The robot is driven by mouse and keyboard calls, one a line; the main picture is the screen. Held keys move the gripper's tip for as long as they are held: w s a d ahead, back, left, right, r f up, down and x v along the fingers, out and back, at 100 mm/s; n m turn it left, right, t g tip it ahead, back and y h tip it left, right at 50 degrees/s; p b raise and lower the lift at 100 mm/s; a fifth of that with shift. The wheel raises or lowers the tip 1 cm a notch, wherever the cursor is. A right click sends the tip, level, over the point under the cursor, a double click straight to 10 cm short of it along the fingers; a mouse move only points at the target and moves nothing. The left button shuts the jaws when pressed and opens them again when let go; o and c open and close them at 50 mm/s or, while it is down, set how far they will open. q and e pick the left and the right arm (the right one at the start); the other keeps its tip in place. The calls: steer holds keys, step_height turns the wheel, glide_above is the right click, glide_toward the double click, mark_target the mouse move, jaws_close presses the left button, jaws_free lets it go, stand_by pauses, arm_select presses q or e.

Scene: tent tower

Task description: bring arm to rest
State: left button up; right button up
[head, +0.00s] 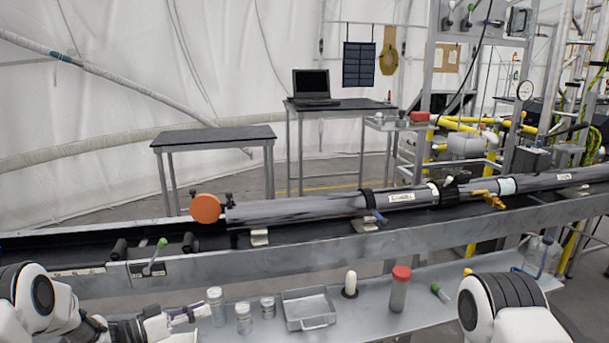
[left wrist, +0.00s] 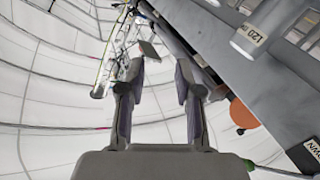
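My left gripper (head: 192,315) is low at the left of the head view, close to the clear jars at the left end of the lower shelf. In the left wrist view the left gripper (left wrist: 160,75) has its two fingers well apart with nothing held between them. Whether it touches a jar I cannot tell. My right arm shows at the lower right of the head view, but its gripper is out of the frame.
The lower shelf (head: 450,305) holds several jars (head: 244,318), a metal tray (head: 308,309), a white-topped object (head: 350,284) and a red-capped bottle (head: 399,290). Above it runs a long tube (head: 300,207) with an orange end cap (head: 206,208). Tables stand behind.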

arm_select(q)
steer(key=s+d+f+n+g+y, duration=0.1)
steer(key=s+d+f+n+y, duration=0.25)
steer(key=s+f, duration=0.4)
steer(key=s+d+f+n+g+y, duration=0.1)
steer(key=s+d+f+n+y, duration=0.15)
steer(key=s+d+f, duration=0.4)
steer(key=s+a+f+g+y, duration=0.2)
steer(key=s+a, duration=0.1)
steer(key=s, duration=0.6)
steer(key=s+a+f+g+y, duration=0.2)
steer(key=s+a+g+y, duration=0.1)
steer(key=s, duration=0.7)
steer(key=s+a+f+g+y, duration=0.3)
steer(key=s, duration=0.7)
steer(key=shift+s+a, duration=0.25)
steer(key=shift+w+f, duration=0.1)
